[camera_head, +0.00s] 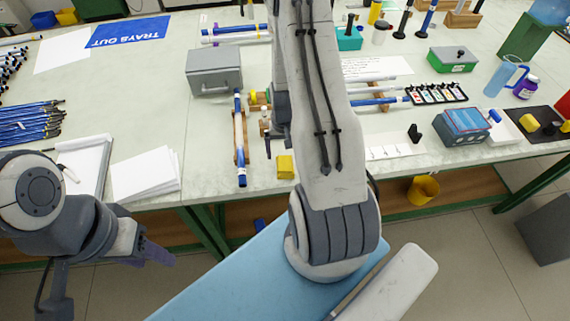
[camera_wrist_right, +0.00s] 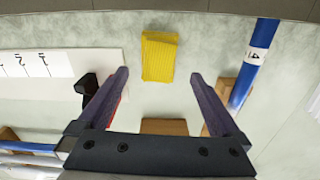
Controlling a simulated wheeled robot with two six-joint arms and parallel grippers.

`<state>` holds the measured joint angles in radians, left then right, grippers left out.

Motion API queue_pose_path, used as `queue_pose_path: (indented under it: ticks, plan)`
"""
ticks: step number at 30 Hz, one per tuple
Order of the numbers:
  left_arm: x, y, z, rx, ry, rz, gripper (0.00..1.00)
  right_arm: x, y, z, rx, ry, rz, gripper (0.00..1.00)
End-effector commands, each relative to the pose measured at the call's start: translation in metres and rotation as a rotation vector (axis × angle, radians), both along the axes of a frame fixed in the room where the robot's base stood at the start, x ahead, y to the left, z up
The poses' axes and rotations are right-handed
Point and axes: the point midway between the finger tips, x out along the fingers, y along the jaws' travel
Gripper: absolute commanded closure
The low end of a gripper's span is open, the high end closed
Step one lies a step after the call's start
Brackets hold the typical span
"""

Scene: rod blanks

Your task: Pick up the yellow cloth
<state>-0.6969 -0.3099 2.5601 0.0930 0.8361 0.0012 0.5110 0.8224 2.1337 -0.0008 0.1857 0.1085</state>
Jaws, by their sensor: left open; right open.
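The yellow cloth (camera_head: 285,166) is a small folded, ribbed pad. It lies flat on the pale bench top near the front edge, just left of my right arm. It also shows in the right wrist view (camera_wrist_right: 159,56), just beyond the fingertips and roughly centred between them. My right gripper (camera_wrist_right: 158,78) is open with nothing between its fingers. In the head view my right forearm hides most of it. My left gripper (camera_head: 150,254) is open and empty, low in front of the bench, far to the left of the cloth.
A blue rod (camera_head: 241,145) with a white label lies left of the cloth, on wooden supports; it also shows in the wrist view (camera_wrist_right: 252,70). A small black object (camera_head: 414,133) and a white marked sheet (camera_head: 393,151) lie to the right. Bench top around the cloth is bare.

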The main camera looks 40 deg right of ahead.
Motion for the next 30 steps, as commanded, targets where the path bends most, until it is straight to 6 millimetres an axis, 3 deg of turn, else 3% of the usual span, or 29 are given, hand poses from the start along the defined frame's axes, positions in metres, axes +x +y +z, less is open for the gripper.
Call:
queue_pose_path:
  ticks: [7, 16, 26, 27, 30]
  plan:
    - [0.000, 0.000, 0.008, 0.000, 0.000, 0.000, 0.50, -0.002, 0.000, -0.015, 0.002, 0.002, 0.001, 0.00]
    - [0.000, 0.000, 0.021, 0.000, 0.000, 0.001, 0.50, -0.003, -0.002, -0.051, 0.001, 0.002, 0.001, 0.00]
    - [0.000, 0.000, 0.021, 0.000, 0.000, 0.001, 0.50, -0.003, -0.002, -0.058, 0.000, 0.000, 0.001, 0.00]
    - [0.000, 0.000, 0.021, 0.000, 0.000, 0.001, 0.50, -0.003, -0.002, -0.058, 0.000, 0.000, 0.001, 0.08]
    - [0.000, 0.000, 0.021, 0.000, 0.000, 0.001, 0.50, -0.003, -0.002, -0.058, 0.000, 0.000, 0.001, 0.46]
